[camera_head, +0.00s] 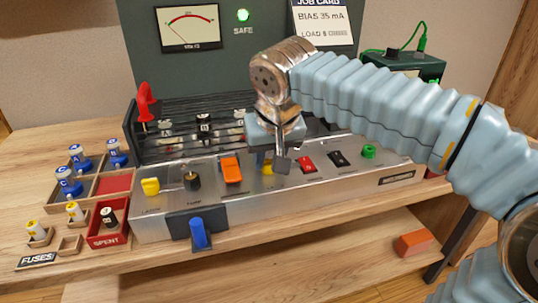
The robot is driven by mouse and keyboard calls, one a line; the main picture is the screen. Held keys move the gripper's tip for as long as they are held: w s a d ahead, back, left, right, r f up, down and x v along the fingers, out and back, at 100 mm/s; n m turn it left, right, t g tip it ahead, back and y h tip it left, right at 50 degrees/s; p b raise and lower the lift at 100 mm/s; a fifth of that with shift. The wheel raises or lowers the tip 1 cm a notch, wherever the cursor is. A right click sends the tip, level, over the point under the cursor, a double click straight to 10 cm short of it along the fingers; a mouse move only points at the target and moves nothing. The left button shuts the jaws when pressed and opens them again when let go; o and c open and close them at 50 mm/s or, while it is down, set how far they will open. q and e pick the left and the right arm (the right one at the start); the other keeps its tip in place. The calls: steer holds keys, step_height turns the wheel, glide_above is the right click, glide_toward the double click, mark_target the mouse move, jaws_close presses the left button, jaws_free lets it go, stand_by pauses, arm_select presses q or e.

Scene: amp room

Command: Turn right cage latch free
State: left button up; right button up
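The dark slatted cage (180,147) stands on the back of the metal amp chassis (300,192). A red latch (145,103) stands upright at the cage's left end. The cage's right end is largely hidden behind my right arm, and I see no right latch there. My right gripper (281,165) points down in front of the cage's right half, over the chassis front near a yellow control (267,168). Its fingers overlap in this view, so I cannot tell whether it is open or touches anything. My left gripper is not in view.
The chassis front carries an orange switch (231,170), a red switch (305,164) and a blue lever (198,232). Blue-capped tubes (69,181) and a red SPENT bin (108,222) sit at left. A green box (405,66) stands behind my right arm. An orange block (413,243) lies on the lower shelf.

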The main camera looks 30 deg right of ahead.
steer(key=o, duration=0.4)
steer(key=p+v, duration=0.1)
steer(key=v, duration=1.3)
steer(key=shift+f, duration=0.1)
